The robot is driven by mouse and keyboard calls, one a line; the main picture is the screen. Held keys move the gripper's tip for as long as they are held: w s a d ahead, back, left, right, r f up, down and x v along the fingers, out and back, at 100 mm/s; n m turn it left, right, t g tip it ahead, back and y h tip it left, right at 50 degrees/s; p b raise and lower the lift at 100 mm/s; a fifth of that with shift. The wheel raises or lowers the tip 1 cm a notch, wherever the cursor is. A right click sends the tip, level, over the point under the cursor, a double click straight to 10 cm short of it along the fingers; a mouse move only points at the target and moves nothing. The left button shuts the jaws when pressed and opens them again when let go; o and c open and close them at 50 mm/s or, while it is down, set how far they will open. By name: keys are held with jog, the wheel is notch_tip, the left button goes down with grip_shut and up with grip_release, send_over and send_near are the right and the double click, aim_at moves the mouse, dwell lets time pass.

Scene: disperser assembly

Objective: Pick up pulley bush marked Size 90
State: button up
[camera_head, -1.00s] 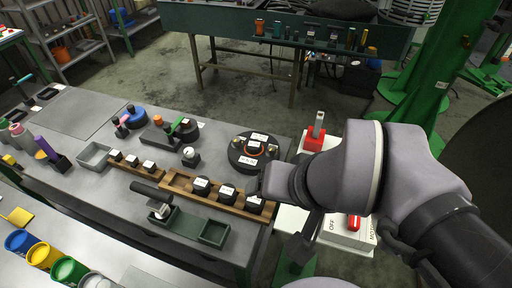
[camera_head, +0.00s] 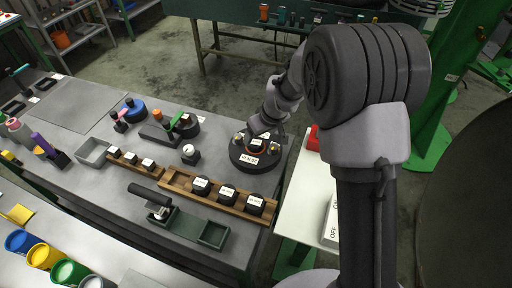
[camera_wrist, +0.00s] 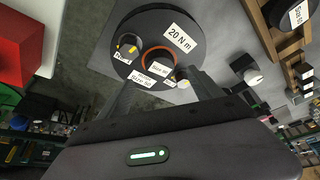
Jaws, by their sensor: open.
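A round black fixture (camera_head: 246,160) stands on the table's right part; in the wrist view (camera_wrist: 128,22) it bears a "20 N m" label. At its middle an orange ring (camera_wrist: 158,48) surrounds a small dark piece with a white label (camera_wrist: 160,69), which looks like a size label but is too small to read surely. My gripper (camera_wrist: 158,84) is open, its fingers on either side of the fixture's near part, with nothing between them that I can tell is held. In the head view my wrist hides part of the fixture.
A wooden rack (camera_head: 178,186) holds three dark labelled bushes (camera_head: 201,188) left of the fixture. A smaller rack holds three small labelled pieces (camera_head: 131,158). A green tray (camera_head: 185,224) lies in front. A red block (camera_wrist: 18,45) shows at the wrist view's left.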

aim_at(256, 142)
jog(key=b+x, duration=0.1)
jog(key=x, duration=0.5)
jog(key=shift+w+f+b, duration=0.15)
jog(key=shift+b, duration=0.25)
jog(key=shift+c, duration=0.9)
grip_shut()
